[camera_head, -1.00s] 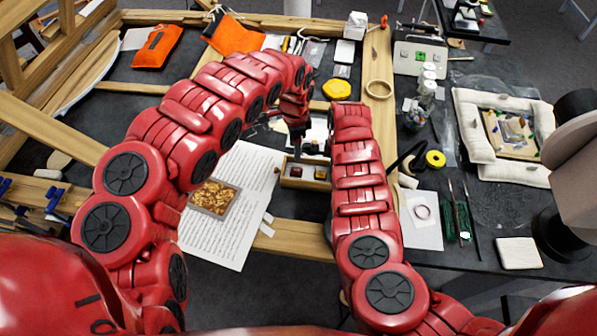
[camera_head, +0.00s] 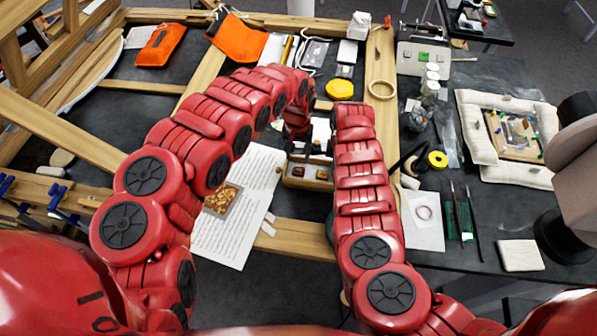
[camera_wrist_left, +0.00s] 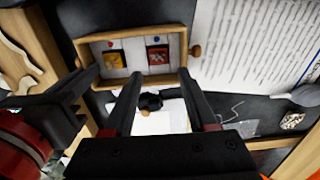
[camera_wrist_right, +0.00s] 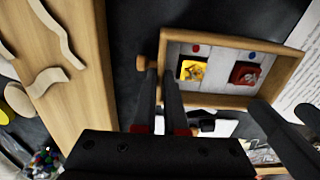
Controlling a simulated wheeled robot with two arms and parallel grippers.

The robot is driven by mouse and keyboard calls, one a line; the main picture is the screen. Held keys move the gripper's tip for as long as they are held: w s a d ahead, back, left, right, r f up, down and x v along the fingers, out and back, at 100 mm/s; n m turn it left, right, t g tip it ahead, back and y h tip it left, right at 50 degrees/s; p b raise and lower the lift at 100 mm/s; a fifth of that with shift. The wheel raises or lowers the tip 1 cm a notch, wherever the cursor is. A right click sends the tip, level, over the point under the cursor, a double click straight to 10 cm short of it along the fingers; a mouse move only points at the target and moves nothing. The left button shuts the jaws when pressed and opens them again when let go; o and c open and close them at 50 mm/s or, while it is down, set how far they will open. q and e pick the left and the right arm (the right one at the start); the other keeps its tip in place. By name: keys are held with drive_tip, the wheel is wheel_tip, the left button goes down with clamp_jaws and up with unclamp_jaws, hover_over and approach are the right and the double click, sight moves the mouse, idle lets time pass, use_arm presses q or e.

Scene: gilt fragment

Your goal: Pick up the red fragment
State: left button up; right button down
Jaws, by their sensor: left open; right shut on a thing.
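The red fragment (camera_wrist_right: 245,73) lies in the right half of a small wooden tray (camera_wrist_right: 217,37), under a blue dot. It also shows in the left wrist view (camera_wrist_left: 158,55). A gold-yellow fragment (camera_wrist_right: 192,70) lies in the left half under a red dot. My left gripper (camera_wrist_left: 152,88) is open and empty, its fingertips at the tray's near side, apart from the red fragment. My right gripper (camera_wrist_right: 161,78) is shut with its fingers astride the tray's left end wall. In the head view the arms partly hide the tray (camera_head: 290,182).
Wooden beams (camera_head: 378,65) frame the dark worktop around the tray. A printed sheet (camera_head: 245,215) with a gilt square (camera_head: 221,199) lies left of it. A yellow tape roll (camera_head: 437,160) and a white cushioned frame (camera_head: 480,165) are at right. My two forearms are close together.

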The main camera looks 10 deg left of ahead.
sight(299, 169)
use_arm(q)
drive_tip(key=f, duration=0.5)
drive_tip(key=shift+s+d, duration=0.2)
drive_tip(key=shift+d, duration=0.05)
drive_tip(key=shift+a+f, duration=0.1)
drive_tip(key=shift+f, duration=0.55)
clamp_jaws()
